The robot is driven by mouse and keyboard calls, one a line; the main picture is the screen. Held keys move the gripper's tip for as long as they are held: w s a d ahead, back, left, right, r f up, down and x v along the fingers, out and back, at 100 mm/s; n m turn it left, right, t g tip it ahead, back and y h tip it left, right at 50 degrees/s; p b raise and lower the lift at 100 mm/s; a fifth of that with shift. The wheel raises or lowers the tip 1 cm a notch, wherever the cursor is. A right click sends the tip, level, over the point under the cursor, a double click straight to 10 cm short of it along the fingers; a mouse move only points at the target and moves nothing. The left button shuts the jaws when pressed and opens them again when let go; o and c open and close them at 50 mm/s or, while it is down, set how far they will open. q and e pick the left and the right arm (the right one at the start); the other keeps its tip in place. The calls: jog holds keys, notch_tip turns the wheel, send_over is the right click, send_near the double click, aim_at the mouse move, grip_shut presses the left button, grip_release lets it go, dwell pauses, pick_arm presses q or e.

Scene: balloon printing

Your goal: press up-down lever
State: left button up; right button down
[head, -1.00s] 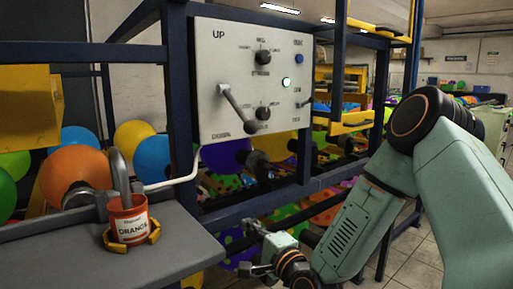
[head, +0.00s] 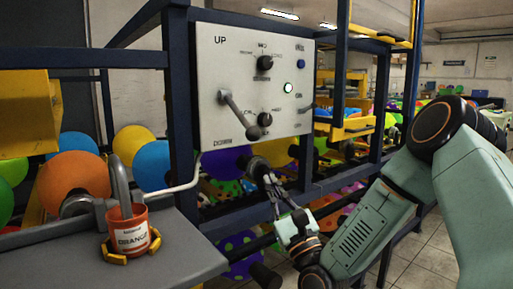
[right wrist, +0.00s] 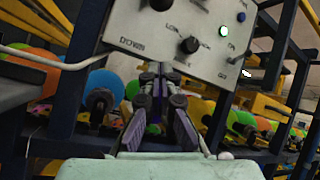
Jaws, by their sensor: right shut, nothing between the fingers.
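The white control panel (head: 228,65) has "UP" at its top left and "DOWN" at its bottom left. Its up-down lever (head: 238,113) is a grey rod that slants down to the right from its pivot and ends in a dark knob. My right gripper (head: 268,182) is shut and empty, below the panel and apart from the lever. The dark lever end (right wrist: 160,5) is at the top edge there. My left gripper is out of view.
The panel also carries dark dials (head: 264,62), a blue button (head: 301,63) and a lit green button (head: 288,88). Dark blue frame posts (head: 180,100) stand beside it. An orange can (head: 128,232) sits on a grey table (head: 180,250) at the left. Balloons hang behind.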

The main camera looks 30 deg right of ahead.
jog(key=w+r, duration=0.5)
jog(key=r, duration=0.3)
jog(key=shift+w+a, duration=0.2)
jog(key=shift+a, duration=0.2)
dwell(0.3)
jog(key=shift+w+f, duration=0.1)
jog(key=shift+f, duration=0.05)
